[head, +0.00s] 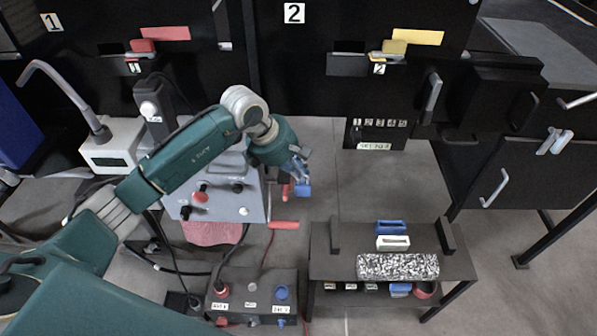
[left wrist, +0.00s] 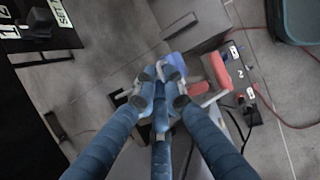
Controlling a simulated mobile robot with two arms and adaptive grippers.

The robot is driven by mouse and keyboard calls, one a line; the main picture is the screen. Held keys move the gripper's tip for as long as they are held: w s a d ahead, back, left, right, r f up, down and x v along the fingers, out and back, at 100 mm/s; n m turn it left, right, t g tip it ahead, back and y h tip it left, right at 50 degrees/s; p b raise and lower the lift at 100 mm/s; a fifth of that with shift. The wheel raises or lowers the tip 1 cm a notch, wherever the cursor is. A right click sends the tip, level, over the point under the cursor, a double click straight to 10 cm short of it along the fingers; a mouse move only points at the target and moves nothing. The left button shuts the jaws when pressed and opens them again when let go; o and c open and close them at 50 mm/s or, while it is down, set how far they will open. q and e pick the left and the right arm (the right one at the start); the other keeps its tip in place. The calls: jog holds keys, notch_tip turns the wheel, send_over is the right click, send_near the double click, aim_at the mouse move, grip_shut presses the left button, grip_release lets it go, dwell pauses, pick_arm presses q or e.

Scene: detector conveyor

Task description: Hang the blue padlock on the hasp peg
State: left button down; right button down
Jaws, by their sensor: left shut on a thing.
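A blue padlock (head: 303,188) is held at the fingertips of my left gripper (head: 299,173), in the air over the floor, right of the grey machine. In the left wrist view the fingers of my left gripper (left wrist: 162,88) close on the blue padlock (left wrist: 175,64), and they partly cover it. A black panel (head: 355,137) with a row of numbered tags hangs to the right of the gripper, apart from it. I cannot make out which part is the hasp peg. My right gripper is out of view.
Cabinet doors behind carry a red block (head: 143,45) and a yellow block (head: 395,47). A dark bench (head: 325,265) at front right holds a blue holder (head: 390,227), a white holder (head: 393,243) and a speckled block (head: 397,267). A red handle (head: 284,225) sticks out below the gripper.

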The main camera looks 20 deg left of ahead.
pick_arm(q)
jog(key=shift+w+a+r+t, duration=0.35)
jog(key=shift+w+a, duration=0.25)
jog(key=shift+w, duration=0.15)
jog(key=c, duration=2)
grip_release()
jog(key=shift+w, duration=0.1)
jog(key=shift+o, duration=1.2)
jog(key=shift+w+f, duration=0.2)
jog(key=shift+f, duration=0.05)
jog(key=shift+w+d+f, duration=0.1)
jog(key=shift+f, duration=0.1)
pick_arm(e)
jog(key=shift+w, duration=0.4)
pick_arm(q)
jog(key=shift+r, duration=0.1)
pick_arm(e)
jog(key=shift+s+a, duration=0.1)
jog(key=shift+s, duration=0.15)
pick_arm(q)
jog(key=v, duration=1.1)
jog(key=shift+r, duration=0.4)
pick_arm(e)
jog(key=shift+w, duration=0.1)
